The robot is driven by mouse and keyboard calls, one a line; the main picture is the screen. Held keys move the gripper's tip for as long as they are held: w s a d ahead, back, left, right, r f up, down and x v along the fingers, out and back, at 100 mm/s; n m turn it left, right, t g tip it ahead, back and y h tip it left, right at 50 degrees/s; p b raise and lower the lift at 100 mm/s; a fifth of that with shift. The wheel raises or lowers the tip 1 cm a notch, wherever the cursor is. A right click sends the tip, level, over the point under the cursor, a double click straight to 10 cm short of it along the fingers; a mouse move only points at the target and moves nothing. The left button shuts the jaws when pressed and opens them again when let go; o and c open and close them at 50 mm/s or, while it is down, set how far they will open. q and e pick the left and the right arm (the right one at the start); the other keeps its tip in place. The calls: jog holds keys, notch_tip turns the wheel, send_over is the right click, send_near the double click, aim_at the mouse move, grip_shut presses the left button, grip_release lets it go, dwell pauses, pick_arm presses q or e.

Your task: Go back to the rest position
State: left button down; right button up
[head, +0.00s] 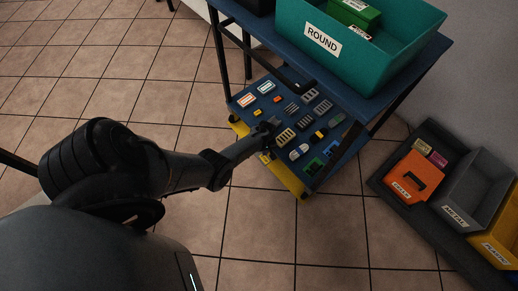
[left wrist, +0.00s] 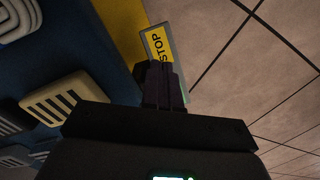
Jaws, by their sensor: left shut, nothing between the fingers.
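My left arm reaches in from the left in the head view, and my left gripper (head: 271,126) is over the near left edge of the blue lower shelf (head: 246,106) of a cart. In the left wrist view the left gripper (left wrist: 162,78) is shut and empty, with its tips in front of a yellow label reading STOP (left wrist: 157,43). A cream slotted piece (left wrist: 64,99) lies on the blue surface to its left. It cannot be told whether the fingertips touch anything. My right gripper is not in view.
A teal bin marked ROUND (head: 322,40), with a green box (head: 355,12) inside, stands on the cart's upper shelf. Several small parts lie on the lower shelf. An orange box (head: 412,178), a grey METAL bin (head: 476,190) and a yellow bin (head: 500,243) stand at right. Tiled floor is clear at left.

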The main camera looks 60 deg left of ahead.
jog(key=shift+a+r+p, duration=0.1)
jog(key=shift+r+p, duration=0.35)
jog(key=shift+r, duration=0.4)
